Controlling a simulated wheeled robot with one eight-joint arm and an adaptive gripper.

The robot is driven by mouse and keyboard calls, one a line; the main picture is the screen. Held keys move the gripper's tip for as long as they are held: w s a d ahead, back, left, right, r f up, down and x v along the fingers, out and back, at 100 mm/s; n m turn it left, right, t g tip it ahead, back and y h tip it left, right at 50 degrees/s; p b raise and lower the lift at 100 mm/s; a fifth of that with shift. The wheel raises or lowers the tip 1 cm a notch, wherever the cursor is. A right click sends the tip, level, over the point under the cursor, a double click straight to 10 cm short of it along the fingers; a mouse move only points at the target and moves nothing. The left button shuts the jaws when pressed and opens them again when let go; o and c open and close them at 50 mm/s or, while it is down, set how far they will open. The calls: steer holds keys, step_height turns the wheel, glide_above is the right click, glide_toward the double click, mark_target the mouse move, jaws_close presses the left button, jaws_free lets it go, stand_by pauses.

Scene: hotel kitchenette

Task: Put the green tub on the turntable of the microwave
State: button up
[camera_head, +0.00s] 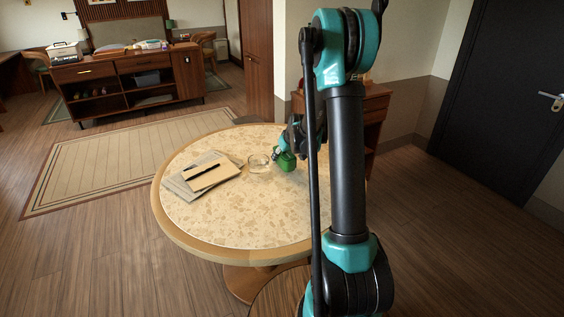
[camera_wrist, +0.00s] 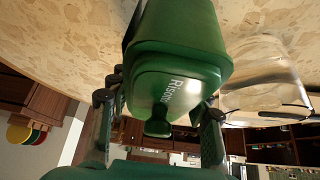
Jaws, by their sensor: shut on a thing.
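The green tub (camera_head: 287,161) is at the right part of the round table, just right of a clear glass dish. In the wrist view the tub (camera_wrist: 178,68) fills the middle, with white lettering and a dark green knob towards the camera. My gripper (camera_wrist: 160,100) is shut on the tub, one finger on each side. In the head view my gripper (camera_head: 284,152) is partly hidden by my arm. I cannot tell whether the tub touches the tabletop. I cannot make out a microwave or its turntable in either view.
The round table (camera_head: 240,228) also bears the glass dish (camera_head: 259,163) close to the tub, and papers with a notebook (camera_head: 207,171) and a dark pen. Its front is clear. A wooden cabinet (camera_head: 376,110) stands behind my arm. A low shelf unit (camera_head: 128,82) is far left.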

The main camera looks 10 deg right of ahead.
steer(key=shift+f, duration=1.25)
steer(key=shift+f, duration=0.1)
steer(key=o, duration=1.5)
steer(key=shift+c, duration=0.2)
